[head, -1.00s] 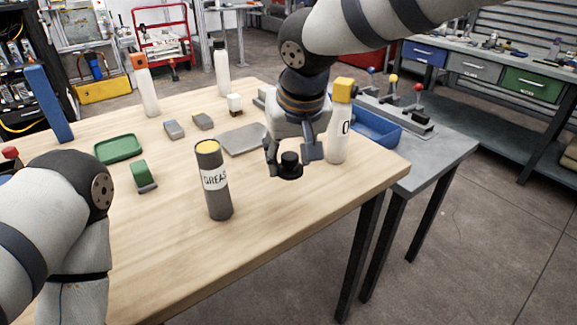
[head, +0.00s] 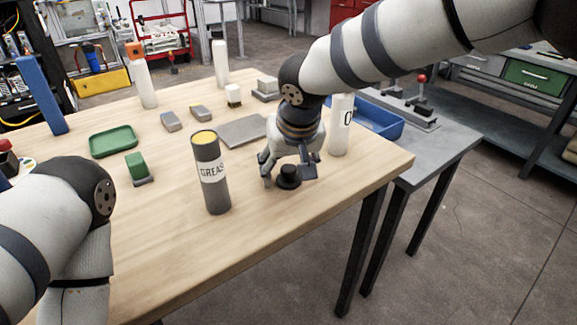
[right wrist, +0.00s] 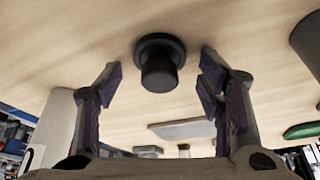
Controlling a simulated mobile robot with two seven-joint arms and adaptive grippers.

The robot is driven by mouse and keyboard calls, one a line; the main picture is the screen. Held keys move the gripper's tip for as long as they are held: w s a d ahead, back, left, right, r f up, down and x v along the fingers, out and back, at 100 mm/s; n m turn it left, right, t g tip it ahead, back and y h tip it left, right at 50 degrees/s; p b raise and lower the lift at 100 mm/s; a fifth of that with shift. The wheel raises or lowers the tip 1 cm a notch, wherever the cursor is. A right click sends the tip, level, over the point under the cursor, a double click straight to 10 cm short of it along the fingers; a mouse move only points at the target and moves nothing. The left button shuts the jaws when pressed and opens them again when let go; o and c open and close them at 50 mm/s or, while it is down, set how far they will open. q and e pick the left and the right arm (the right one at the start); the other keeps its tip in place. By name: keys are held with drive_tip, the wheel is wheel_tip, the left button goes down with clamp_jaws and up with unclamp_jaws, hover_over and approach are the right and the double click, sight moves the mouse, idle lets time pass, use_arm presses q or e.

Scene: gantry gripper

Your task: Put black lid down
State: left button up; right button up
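The black lid (head: 289,177) sits on the wooden table near its front right edge, with its wide flange down and its narrower knob up. It also shows in the right wrist view (right wrist: 160,66). My right gripper (head: 290,172) is open around the lid. In the right wrist view, its fingers (right wrist: 160,72) stand on either side of the lid with a clear gap on both sides. The grey grease tube (head: 211,178) with a yellow top stands upright to the left of the lid. My left gripper is not in view; only my left arm shows at lower left.
A white bottle (head: 340,130) stands close behind the right gripper. A flat grey plate (head: 243,132) lies behind the lid. A green tray (head: 113,142), a green-and-grey block (head: 138,168) and a blue bin (head: 378,122) are farther off. The table front is clear.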

drive_tip(key=shift+r, duration=0.3)
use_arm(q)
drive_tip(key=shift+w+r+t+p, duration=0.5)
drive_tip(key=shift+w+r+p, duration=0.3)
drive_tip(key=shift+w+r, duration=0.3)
use_arm(e)
drive_tip(key=v, duration=1.1)
drive_tip(key=shift+s+r, duration=0.2)
drive_tip(key=shift+r, duration=0.15)
